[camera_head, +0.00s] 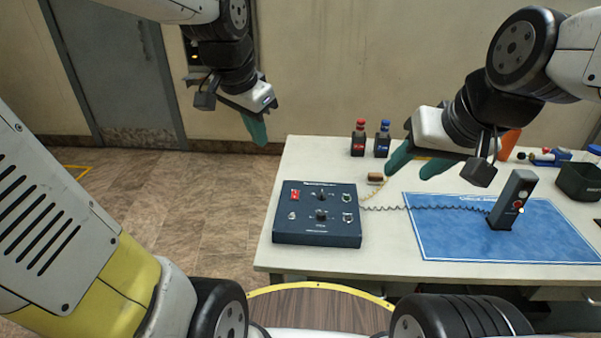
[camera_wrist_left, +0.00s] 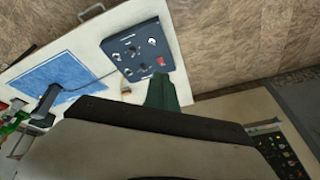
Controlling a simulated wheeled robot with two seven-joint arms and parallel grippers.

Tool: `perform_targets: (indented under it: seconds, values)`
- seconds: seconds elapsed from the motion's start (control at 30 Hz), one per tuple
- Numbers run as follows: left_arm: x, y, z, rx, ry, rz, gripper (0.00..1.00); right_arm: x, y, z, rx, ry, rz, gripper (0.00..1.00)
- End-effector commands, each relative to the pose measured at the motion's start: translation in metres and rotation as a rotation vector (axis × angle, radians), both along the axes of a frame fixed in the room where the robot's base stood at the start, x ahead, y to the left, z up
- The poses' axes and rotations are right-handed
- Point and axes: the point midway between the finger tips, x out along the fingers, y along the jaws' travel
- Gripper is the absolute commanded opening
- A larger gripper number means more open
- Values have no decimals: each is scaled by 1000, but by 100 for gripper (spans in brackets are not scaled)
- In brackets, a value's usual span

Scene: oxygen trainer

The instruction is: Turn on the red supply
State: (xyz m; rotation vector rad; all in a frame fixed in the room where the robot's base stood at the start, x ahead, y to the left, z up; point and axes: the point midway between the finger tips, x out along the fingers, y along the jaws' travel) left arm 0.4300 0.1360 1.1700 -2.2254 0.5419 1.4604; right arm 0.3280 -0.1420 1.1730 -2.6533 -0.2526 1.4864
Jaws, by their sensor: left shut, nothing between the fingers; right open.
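A dark blue control box (camera_head: 316,214) with knobs and a red switch (camera_head: 295,195) lies on the left of the table. The box also shows in the left wrist view (camera_wrist_left: 125,45), with the red switch (camera_wrist_left: 160,61) at its near corner. A small bottle-like unit with a red top (camera_head: 358,138) stands behind the box, beside one with a blue top (camera_head: 383,138). My left gripper (camera_head: 257,132) is shut and empty, in the air left of the table, touching nothing. My right gripper (camera_head: 410,166) is open above the table, right of the bottles.
A blue mat (camera_head: 460,243) covers the table's right part. A dark grey handset (camera_head: 512,200) stands on it, joined to the box by a coiled cable (camera_head: 440,208). A brown block (camera_head: 375,177) lies behind the box. A dark bin (camera_head: 580,180) stands at the right.

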Motion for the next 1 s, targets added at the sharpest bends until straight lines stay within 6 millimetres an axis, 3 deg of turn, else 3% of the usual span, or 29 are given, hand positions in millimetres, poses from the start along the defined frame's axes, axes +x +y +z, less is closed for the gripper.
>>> perform_targets:
  seconds: [0.27,0.5,0.73,1.0]
  values:
    - [80,-17,-37,175,85,-367,0,0,0,0,0,0,0,49]
    - [140,-35,-88,274,150,-683,0,0,0,0,0,0,0,49]
    - [172,-48,-128,319,186,-886,0,0,0,0,0,0,0,49]
    - [181,-52,-140,330,194,-946,0,0,0,0,0,0,0,49]
